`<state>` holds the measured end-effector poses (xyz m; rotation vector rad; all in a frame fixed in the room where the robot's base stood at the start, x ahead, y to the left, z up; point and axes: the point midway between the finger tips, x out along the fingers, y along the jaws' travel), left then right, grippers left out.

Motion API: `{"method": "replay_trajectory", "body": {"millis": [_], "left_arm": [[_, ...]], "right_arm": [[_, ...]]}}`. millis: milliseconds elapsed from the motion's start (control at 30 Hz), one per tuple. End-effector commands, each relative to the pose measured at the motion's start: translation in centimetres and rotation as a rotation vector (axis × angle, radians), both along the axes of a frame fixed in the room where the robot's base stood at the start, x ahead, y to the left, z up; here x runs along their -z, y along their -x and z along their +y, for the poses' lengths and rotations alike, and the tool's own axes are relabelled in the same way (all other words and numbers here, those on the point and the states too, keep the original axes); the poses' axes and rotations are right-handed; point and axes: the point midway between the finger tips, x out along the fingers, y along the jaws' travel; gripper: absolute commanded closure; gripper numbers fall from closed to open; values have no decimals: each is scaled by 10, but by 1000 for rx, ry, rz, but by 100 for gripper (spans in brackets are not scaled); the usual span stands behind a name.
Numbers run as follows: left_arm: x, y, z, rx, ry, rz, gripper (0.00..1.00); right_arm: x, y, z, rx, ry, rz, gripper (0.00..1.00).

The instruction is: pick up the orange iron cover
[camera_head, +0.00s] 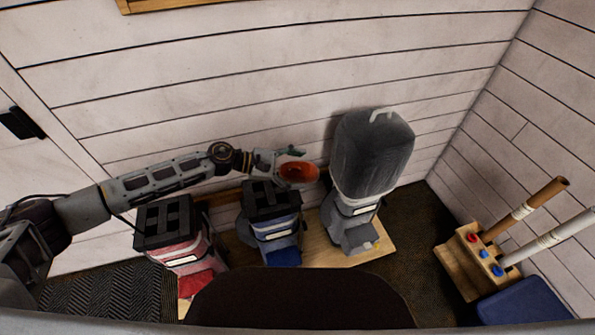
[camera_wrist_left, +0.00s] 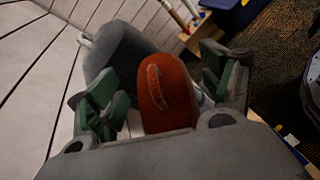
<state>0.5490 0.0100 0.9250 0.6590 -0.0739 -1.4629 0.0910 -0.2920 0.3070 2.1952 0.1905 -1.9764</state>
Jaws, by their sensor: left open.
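The orange iron cover (camera_head: 299,174) is a rounded, red-orange piece above the blue golf bag, at the end of my left arm. In the left wrist view the orange iron cover (camera_wrist_left: 164,98) stands between the two green-padded fingers, with a curved mark on its face. My left gripper (camera_head: 289,166) is open around it; in the wrist view my left gripper (camera_wrist_left: 160,92) shows gaps between the pads and the cover. What supports the cover from below is hidden. My right gripper is not in view.
A blue golf bag (camera_head: 277,238) stands between a red bag (camera_head: 187,246) and a grey bag (camera_head: 350,228) with a tall dark hood (camera_head: 372,155). A wooden rack (camera_head: 462,262) with clubs or grips and a blue bin (camera_head: 525,302) are at right. A plank wall is behind.

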Motion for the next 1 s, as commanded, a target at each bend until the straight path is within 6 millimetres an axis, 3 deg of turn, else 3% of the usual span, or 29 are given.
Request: {"method": "replay_trajectory", "body": {"millis": [200,567,1000], "left_arm": [[0,0,0,0,0,0,22],[0,0,0,0,0,0,68],[-6,-4,1,-1,1,-3,70]], "right_arm": [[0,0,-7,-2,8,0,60],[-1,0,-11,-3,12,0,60],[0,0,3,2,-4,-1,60]]}}
